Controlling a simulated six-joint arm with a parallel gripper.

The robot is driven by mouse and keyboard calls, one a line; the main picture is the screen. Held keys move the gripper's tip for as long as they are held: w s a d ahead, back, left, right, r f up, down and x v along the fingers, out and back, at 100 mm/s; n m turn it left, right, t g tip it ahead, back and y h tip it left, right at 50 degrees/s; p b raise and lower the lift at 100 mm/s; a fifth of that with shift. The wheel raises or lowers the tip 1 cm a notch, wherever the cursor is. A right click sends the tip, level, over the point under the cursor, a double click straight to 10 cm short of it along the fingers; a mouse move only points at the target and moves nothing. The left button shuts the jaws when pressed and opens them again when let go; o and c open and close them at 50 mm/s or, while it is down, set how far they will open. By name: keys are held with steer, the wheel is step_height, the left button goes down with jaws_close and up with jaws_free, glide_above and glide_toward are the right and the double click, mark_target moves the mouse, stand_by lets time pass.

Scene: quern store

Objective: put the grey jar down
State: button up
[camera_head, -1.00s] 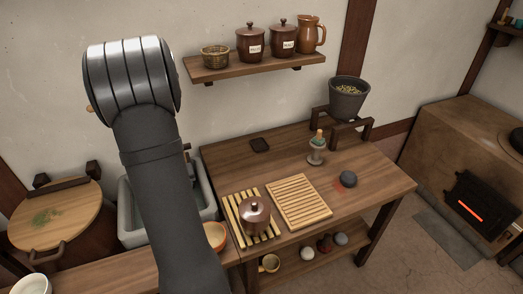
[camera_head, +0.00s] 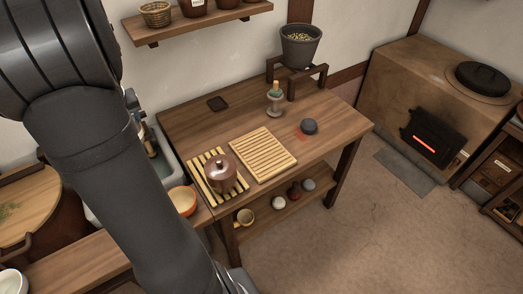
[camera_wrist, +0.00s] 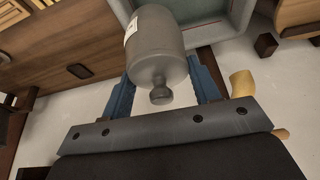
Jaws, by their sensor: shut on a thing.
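The grey jar (camera_wrist: 158,45) is in the wrist view, with a pale label on its side and a round knob on its lid. The knob end points toward my wrist. My gripper (camera_wrist: 163,72) has its blue fingers on either side of the jar and is shut on it. In the head view my arm fills the left side, and the jar cannot be made out there.
A dark square pad (camera_head: 217,103) lies at the back. Bare wood surrounds the pad.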

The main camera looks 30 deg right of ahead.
steer(key=s+d+m+h, duration=0.1)
steer(key=s+d+m, duration=0.2)
steer(key=d, duration=0.9)
steer(key=s+d+m+h, duration=0.1)
steer(key=s+d+m, duration=0.15)
steer(key=d, duration=0.85)
steer(key=s+d+m+g+h, duration=0.2)
steer(key=s+d+m, duration=0.3)
steer(key=s+d, duration=1.35)
steer(key=shift+w+a+f, duration=0.5)
steer(key=shift+w+f, duration=1.45)
steer(key=shift+f, duration=0.75)
steer(key=shift+w+a+f, duration=0.45)
steer(key=shift+w+f, duration=1.45)
steer(key=shift+f, duration=0.8)
steer(key=shift+w+a+f, duration=0.5)
steer(key=shift+w+f, duration=1.45)
steer(key=shift+f, duration=0.75)
